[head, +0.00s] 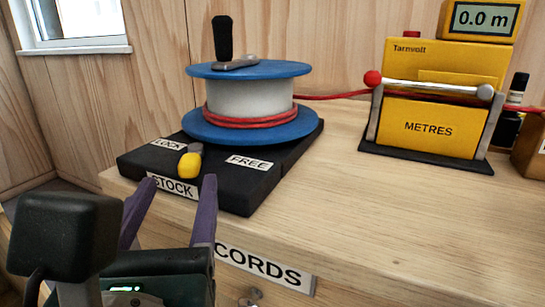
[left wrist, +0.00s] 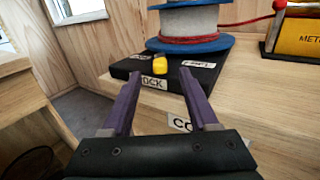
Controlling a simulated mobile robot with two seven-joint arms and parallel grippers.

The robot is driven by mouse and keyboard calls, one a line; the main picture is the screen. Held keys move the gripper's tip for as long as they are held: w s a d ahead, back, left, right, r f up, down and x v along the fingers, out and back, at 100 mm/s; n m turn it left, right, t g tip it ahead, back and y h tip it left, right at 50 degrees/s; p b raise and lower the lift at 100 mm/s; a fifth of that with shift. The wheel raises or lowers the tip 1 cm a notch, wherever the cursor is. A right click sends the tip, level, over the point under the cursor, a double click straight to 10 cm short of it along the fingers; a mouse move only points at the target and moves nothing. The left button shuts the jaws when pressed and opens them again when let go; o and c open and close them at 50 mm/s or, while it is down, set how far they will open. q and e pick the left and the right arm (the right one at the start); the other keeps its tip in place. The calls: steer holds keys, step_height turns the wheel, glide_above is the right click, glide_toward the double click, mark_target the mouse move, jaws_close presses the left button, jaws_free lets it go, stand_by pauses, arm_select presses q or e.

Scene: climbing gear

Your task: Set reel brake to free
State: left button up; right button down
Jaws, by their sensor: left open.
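The reel (head: 248,97) has blue flanges, a white drum with red cord around it, and a black crank handle on top. It stands on a black base (head: 250,190). The brake lever has a yellow knob (head: 190,165) between the LOCK label (head: 168,144) and the FREE label (head: 249,163); it points toward the front, over the STOCK label. My left gripper (head: 178,182) is open and empty, its purple fingers in front of the base and below the knob. In the left wrist view the knob (left wrist: 160,67) lies beyond the fingertips. My right gripper is not seen.
A yellow metre counter (head: 428,128) with a silver bar and red ball stands to the right, its display (head: 483,18) reading 0.0 m. Red cord runs from the reel to it. A dark bottle (head: 512,110) stands behind. The wooden bench top (head: 370,215) is clear in front.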

mark_target(186, 166)
arm_select(q)
steer(key=x, duration=0.7)
steer(key=shift+w+a+b, duration=0.1)
steer(key=shift+w+b, duration=0.3)
jaws_close()
